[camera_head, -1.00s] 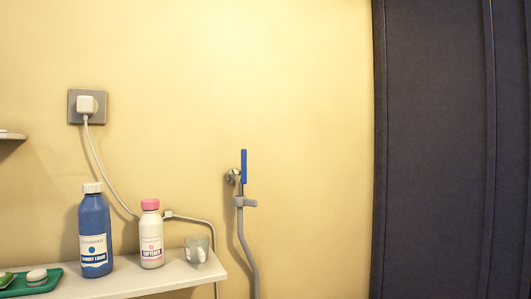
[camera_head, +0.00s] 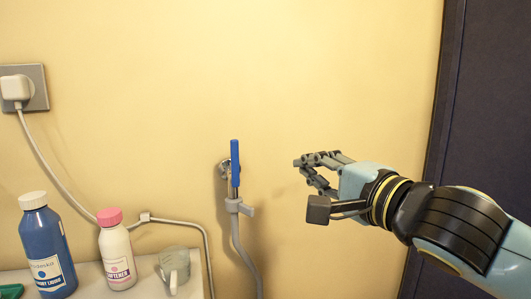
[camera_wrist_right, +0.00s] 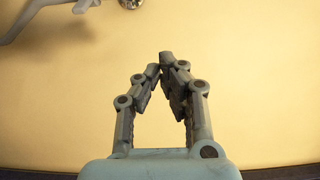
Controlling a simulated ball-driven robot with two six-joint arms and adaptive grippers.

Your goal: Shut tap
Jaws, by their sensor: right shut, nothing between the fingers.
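The tap is on the yellow wall in the head view. Its blue lever handle (camera_head: 235,164) stands upright. Its metal wall fitting (camera_head: 224,168) is behind the handle, and a grey hose (camera_head: 240,248) runs down from it. My right gripper (camera_head: 298,163) is to the right of the handle, apart from it, with its fingers pointing left. In the right wrist view its fingertips (camera_wrist_right: 160,65) meet, with nothing between them. The metal fitting (camera_wrist_right: 130,3) is cut by the top edge there, and the blue handle does not show. My left gripper is not in view.
A shelf at lower left holds a blue bottle (camera_head: 47,248), a white bottle with a pink cap (camera_head: 116,252) and a clear cup (camera_head: 174,268). A plug (camera_head: 16,88) with a cord is on the wall at left. A dark panel (camera_head: 490,110) stands at right. The wall between handle and gripper is clear.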

